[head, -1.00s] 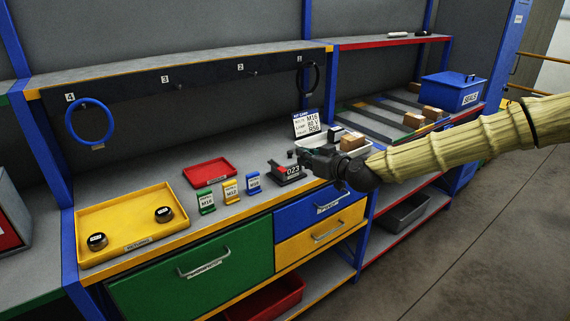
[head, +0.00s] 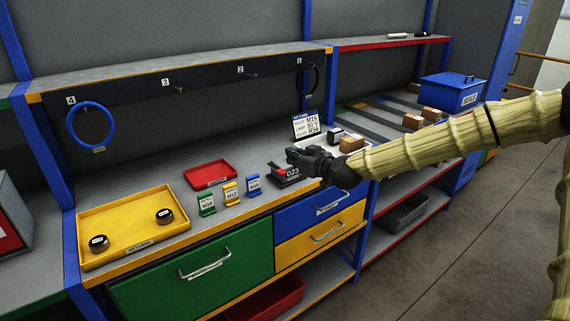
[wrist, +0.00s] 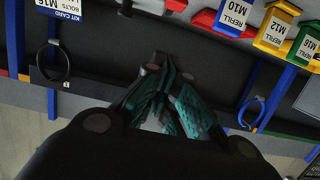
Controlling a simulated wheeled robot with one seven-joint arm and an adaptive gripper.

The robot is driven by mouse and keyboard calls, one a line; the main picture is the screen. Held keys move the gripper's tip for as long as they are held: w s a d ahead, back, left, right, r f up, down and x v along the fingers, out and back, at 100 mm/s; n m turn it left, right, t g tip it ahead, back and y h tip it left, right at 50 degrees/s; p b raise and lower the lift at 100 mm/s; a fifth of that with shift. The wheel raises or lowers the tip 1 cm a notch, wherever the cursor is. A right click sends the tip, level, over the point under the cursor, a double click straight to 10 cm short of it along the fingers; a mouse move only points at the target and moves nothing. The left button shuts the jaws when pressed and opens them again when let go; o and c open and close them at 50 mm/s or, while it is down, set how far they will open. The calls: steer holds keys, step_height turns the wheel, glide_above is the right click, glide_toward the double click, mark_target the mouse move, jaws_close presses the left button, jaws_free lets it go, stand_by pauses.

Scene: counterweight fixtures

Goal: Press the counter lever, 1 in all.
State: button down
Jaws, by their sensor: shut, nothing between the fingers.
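The counter (head: 284,175) is a small dark box on the grey bench top, with a white-on-black display that reads 023 and a red part on its left. My gripper (head: 291,153) is just above and behind the counter in the head view, its fingers closed and empty. The lever cannot be made out there; my gripper covers that area. In the wrist view my gripper (wrist: 160,85) shows its teal-padded fingers together at the tips. Part of what seems to be the counter (wrist: 175,5) is cut off at the top edge. Contact cannot be told.
Refill stands in green (head: 207,204), yellow (head: 231,194) and blue (head: 254,184) stand left of the counter. A red tray (head: 210,174) and yellow tray (head: 125,220) lie farther left. A kit card (head: 306,125) stands behind. A blue ring (head: 91,126) hangs on the rail.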

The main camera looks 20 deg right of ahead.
mark_target(276, 168)
steer(key=w+a+f+p, duration=0.1)
steer(key=w+f+p, duration=0.1)
steer(key=w+f, duration=0.2)
steer(key=shift+a+f+p, duration=0.25)
steer(key=shift+f+p, duration=0.05)
steer(key=shift+f, duration=0.25)
steer(key=shift+w, duration=0.1)
stand_by(0.4)
steer(key=shift+f, duration=0.15)
